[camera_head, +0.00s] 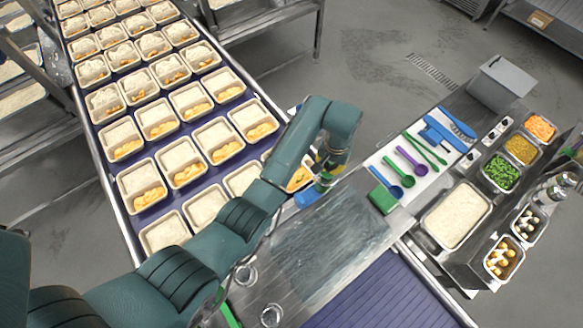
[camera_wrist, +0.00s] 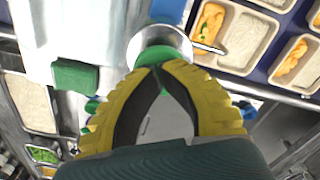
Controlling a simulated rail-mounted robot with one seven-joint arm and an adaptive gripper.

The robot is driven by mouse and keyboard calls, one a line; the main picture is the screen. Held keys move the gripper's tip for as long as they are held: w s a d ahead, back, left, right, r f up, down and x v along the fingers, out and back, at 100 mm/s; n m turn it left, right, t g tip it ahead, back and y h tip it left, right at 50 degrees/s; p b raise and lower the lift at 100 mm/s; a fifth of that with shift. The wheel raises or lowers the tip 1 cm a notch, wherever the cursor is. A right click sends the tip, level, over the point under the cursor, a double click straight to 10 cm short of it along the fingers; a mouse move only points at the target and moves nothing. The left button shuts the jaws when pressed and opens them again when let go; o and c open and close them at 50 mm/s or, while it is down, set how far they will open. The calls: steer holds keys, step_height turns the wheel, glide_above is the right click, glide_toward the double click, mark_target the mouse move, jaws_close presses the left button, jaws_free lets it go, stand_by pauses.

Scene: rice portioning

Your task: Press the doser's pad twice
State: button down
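The doser (camera_head: 307,197) shows as a blue body at the belt's right edge, partly hidden by my arm and gripper. In the wrist view, what looks like the doser (camera_wrist: 137,43) has a pale round rim, with a green pad (camera_wrist: 158,55) inside it. My gripper (camera_wrist: 160,69) has yellow and black fingers whose tips meet; nothing shows held between them. The tips overlap the pad's near edge in this view; I cannot tell whether they touch it. In the head view my gripper (camera_head: 327,168) is over the doser, mostly hidden by my wrist.
Several trays of rice and orange food stand on the belt (camera_head: 158,212) at left. A rice pan (camera_head: 456,215) and vegetable pans are at right. The steel worktop (camera_head: 325,245) has clear room.

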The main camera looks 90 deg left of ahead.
steer(key=shift+r+p, duration=0.95)
steer(key=shift+r, duration=1.05)
steer(key=shift+f, duration=0.1)
steer(key=shift+f+b, duration=1.2)
steer(key=shift+f, duration=1.25)
steer(key=shift+r, duration=0.15)
step_height(320, 180, up, 2)
steer(key=p, duration=0.2)
steer(key=shift+d+r+p, duration=0.1)
steer(key=shift+r+p, duration=0.05)
steer(key=shift+p, duration=0.15)
steer(key=shift+r, duration=1.25)
